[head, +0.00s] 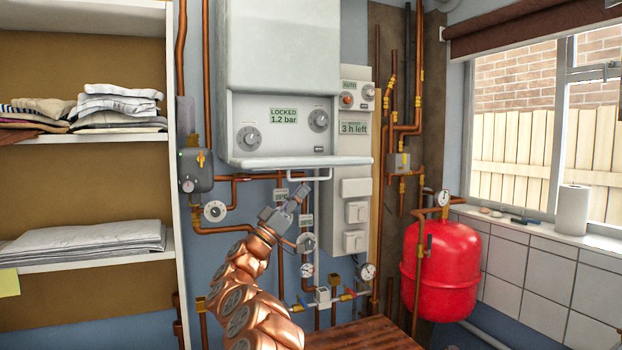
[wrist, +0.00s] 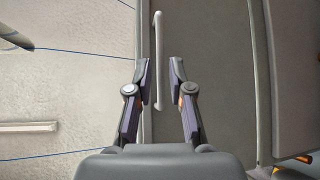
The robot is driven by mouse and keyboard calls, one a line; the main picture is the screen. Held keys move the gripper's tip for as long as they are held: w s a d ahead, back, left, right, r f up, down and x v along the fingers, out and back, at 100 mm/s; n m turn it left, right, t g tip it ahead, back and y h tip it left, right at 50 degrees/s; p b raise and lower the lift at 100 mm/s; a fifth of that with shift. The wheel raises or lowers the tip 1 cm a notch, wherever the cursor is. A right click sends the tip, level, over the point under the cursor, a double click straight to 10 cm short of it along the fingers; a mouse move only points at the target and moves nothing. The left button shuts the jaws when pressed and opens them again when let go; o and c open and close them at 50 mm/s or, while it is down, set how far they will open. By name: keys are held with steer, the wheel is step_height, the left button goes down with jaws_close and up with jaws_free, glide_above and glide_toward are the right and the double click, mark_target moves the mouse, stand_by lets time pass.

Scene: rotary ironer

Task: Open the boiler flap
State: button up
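The boiler (head: 280,60) is a large white box on the blue wall. Its recessed front panel reads "LOCKED 1.2 bar" and is uncovered. A pale flap (head: 295,162) juts out below this panel, roughly level, with a white bar handle (head: 308,179) under its edge. My gripper (head: 300,192) is just below the handle in the head view. In the wrist view my gripper (wrist: 160,65) is open, and the handle (wrist: 158,40) runs between and past the fingertips. There are gaps on both sides; I cannot tell its depth from the fingers.
Copper pipes, valves and gauges (head: 306,240) crowd the wall below the boiler. A control box (head: 355,110) adjoins its right side. A red tank (head: 440,268) stands at right, under the window sill. Shelves with folded linen (head: 120,105) are at left. A wooden top (head: 360,333) lies below.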

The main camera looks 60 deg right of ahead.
mark_target(311, 179)
steer(key=shift+p+x, duration=0.7)
steer(key=shift+x, duration=2.05)
steer(key=shift+a, duration=0.1)
jaws_close()
